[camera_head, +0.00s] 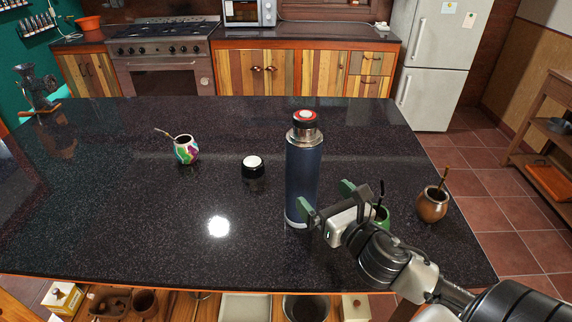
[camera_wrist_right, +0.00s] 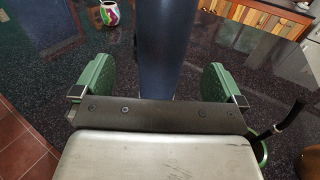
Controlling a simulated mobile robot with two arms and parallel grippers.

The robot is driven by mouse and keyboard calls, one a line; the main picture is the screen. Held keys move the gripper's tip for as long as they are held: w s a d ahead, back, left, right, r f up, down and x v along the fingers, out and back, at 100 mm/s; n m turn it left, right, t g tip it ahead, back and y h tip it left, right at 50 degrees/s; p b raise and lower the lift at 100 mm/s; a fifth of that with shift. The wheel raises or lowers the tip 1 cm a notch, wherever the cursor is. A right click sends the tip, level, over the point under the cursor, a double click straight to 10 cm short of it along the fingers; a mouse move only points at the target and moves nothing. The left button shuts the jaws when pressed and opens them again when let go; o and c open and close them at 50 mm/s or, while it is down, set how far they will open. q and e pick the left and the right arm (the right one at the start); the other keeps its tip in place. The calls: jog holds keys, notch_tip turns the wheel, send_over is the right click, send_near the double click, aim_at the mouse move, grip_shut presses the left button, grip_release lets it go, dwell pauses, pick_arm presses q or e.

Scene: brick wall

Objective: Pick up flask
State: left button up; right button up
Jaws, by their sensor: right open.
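The flask (camera_head: 302,178) is a tall dark blue cylinder with a steel neck and a black and red cap. It stands upright on the dark speckled counter. My right gripper (camera_head: 326,198) is open at the lower part of the flask, coming in from the right. In the right wrist view the flask (camera_wrist_right: 166,50) rises between the two green fingers of the gripper (camera_wrist_right: 158,88), with a gap on each side. I cannot tell how deep between the fingers it stands. My left gripper is not in view.
A black and white jar (camera_head: 253,168) and a colourful mate cup (camera_head: 186,150) stand left of the flask. A green cup (camera_head: 382,216) is partly hidden behind my right gripper. A brown mate gourd (camera_head: 432,204) stands near the right edge. The counter's left part (camera_head: 100,210) is mostly clear.

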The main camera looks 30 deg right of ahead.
aim_at(312, 176)
jog(key=shift+w+r, duration=0.15)
jog(key=shift+w, duration=0.2)
jog(key=shift+w+r, duration=0.1)
jog(key=shift+r, duration=0.15)
jog(key=shift+w+r+p, duration=0.2)
jog(key=shift+w+p, duration=0.35)
jog(key=shift+w+d+f, duration=0.1)
jog(key=shift+w+f, duration=0.1)
jog(key=shift+w, duration=1.2)
jog(key=shift+w+d+r+p, duration=0.2)
jog(key=shift+w+r+p, duration=0.05)
jog(key=shift+w+p, duration=0.5)
jog(key=w+p, duration=0.1)
jog(key=w, duration=0.2)
jog(key=shift+w+d+f, duration=0.1)
jog(key=shift+f, duration=0.05)
jog(key=shift+w, duration=0.2)
jog(key=shift+s, duration=0.1)
jog(key=shift+c, duration=0.8)
jog(key=c, duration=1.2)
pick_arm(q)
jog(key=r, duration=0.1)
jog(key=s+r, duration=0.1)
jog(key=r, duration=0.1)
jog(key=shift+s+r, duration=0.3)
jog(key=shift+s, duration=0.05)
pick_arm(e)
jog(key=shift+c, duration=0.3)
